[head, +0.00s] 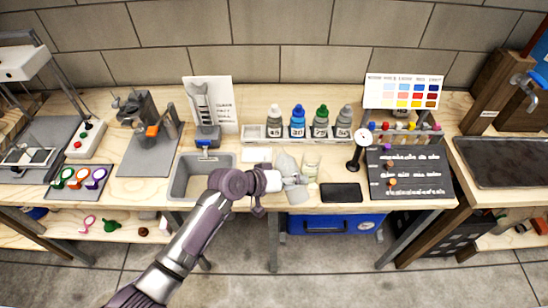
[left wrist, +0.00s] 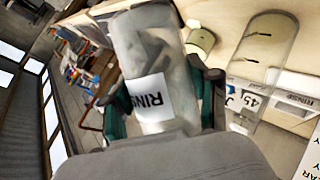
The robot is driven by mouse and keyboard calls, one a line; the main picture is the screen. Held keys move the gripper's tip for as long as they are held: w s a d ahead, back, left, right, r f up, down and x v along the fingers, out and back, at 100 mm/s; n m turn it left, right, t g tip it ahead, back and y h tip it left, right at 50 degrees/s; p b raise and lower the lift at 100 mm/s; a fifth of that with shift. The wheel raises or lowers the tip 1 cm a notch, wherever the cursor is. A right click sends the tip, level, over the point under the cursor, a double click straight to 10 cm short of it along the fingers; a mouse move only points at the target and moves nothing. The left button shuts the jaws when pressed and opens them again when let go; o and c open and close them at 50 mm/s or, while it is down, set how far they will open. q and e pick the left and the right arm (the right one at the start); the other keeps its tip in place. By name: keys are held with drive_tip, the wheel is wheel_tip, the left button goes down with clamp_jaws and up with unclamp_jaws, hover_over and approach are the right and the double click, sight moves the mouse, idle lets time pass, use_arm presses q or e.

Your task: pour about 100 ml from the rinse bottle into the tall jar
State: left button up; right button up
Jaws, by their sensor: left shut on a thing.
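My left gripper (head: 290,180) is shut on the rinse bottle, a pale translucent bottle with a white label reading "RINS" (left wrist: 151,98). In the left wrist view the bottle stands between the dark green fingers (left wrist: 165,105); its contents are hard to make out. The tall jar (head: 311,161) is clear and stands on the bench just right of the gripper in the head view. I cannot tell the bottle's exact tilt. My right gripper is not in view.
A grey basin (head: 178,183) is left of the gripper. Several capped bottles (head: 298,122) stand in a rack behind. A black pad (head: 341,193) lies at the front edge, with a round-topped stand (head: 363,136) and a dark board (head: 420,165) to its right.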

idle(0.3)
use_arm(q)
drive_tip(key=shift+s+d+n+g+h, duration=0.15)
drive_tip(key=shift+n+g+h, duration=0.15)
idle(0.7)
drive_tip(key=shift+s+r, duration=0.1)
drive_tip(key=shift+r, duration=0.05)
idle(0.4)
drive_tip(key=shift+s+d+r+n+g, duration=0.1)
drive_tip(key=shift+r+n+g, duration=0.1)
drive_tip(key=shift+n+g, duration=0.1)
drive_tip(key=shift+r, duration=0.1)
idle(0.4)
drive_tip(key=shift+r, duration=0.1)
drive_tip(key=shift+r+h, duration=0.1)
drive_tip(key=shift+h, duration=0.2)
